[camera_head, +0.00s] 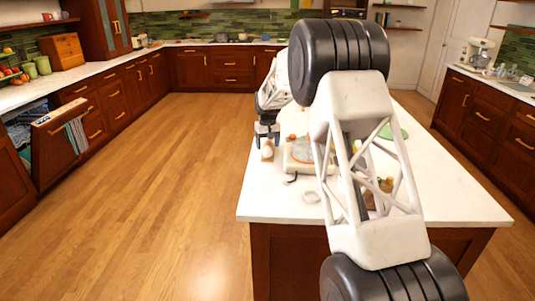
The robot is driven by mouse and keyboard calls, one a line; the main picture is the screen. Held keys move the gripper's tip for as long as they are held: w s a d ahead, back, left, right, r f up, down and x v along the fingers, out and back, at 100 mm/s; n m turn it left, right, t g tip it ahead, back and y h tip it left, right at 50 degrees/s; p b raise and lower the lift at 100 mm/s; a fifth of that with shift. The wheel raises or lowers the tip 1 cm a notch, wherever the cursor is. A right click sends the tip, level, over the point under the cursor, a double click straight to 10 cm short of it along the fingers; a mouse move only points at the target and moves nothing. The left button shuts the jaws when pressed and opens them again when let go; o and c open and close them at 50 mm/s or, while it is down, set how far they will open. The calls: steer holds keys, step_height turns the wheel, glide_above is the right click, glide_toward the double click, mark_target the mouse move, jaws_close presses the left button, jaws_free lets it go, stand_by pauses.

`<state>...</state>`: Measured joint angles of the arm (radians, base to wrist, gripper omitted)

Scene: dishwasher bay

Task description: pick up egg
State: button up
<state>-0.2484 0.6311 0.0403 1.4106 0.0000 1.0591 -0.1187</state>
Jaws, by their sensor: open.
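My gripper (267,141) points down over the left edge of the white island top. Its jaws are open, though the gap between the fingers is too small to see clearly. A small pale, rounded object (268,153) stands right at the fingertips, near the counter's left edge; it may be the egg, but it is too small to tell. I cannot tell whether the fingers touch it. My large arm links cross the middle and right of the view and hide part of the island top.
Small items show behind my arm. The counter's front left is clear. An open dishwasher (58,122) stands far left.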

mark_target(268, 151)
steer(key=shift+f, duration=1.9)
steer(key=c, duration=0.7)
